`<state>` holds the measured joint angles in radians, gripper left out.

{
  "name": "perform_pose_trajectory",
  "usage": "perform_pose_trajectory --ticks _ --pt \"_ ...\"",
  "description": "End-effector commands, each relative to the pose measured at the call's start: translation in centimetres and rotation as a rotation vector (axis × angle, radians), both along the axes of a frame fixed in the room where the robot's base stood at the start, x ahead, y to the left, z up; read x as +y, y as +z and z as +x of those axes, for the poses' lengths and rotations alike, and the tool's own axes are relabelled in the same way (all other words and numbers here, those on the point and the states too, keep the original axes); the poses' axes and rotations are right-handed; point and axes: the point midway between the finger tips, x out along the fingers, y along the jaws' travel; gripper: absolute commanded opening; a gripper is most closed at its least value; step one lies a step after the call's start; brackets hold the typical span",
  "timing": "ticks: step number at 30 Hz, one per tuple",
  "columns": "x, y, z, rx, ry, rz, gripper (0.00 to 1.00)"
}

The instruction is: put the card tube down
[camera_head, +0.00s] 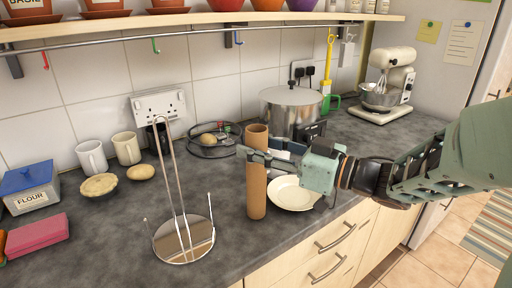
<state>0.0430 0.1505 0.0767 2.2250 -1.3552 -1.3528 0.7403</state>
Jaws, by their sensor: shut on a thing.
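The card tube (257,188) is a tall plain brown cylinder, held upright near the front of the dark worktop. My gripper (260,157) reaches in from the right and is shut on the tube's upper part, hiding a band of it. The tube's lower end is close to the worktop (110,240); I cannot tell whether it touches. A metal roll holder (184,240) with a tall wire loop and a round shiny base stands bare to the left of the tube, apart from it.
A cream plate (291,194) lies just right of the tube. Behind are a round wire rack (205,152) and a steel pot (291,112). Mugs (126,148), bread, a flour tin (28,188) and a pink sponge (37,236) are at left. The worktop left of the holder has free room.

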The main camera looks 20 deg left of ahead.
Motion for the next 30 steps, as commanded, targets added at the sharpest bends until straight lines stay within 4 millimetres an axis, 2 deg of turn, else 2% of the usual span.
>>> perform_pose_trajectory --ticks 2,3,7,18,23,30 --pt "0.0 -0.4 0.0 0.002 0.000 0.001 0.13" --pt "0.0 -0.4 0.0 0.001 0.000 0.000 0.39" --pt "0.0 -0.3 0.0 0.001 0.000 0.000 0.53" --pt "0.0 0.3 0.0 -0.001 0.000 0.000 0.54" --pt "-2.5 0.2 -0.5 0.000 -0.005 0.000 0.54" --pt "-7.6 0.1 -1.9 0.001 -0.006 0.000 0.54"
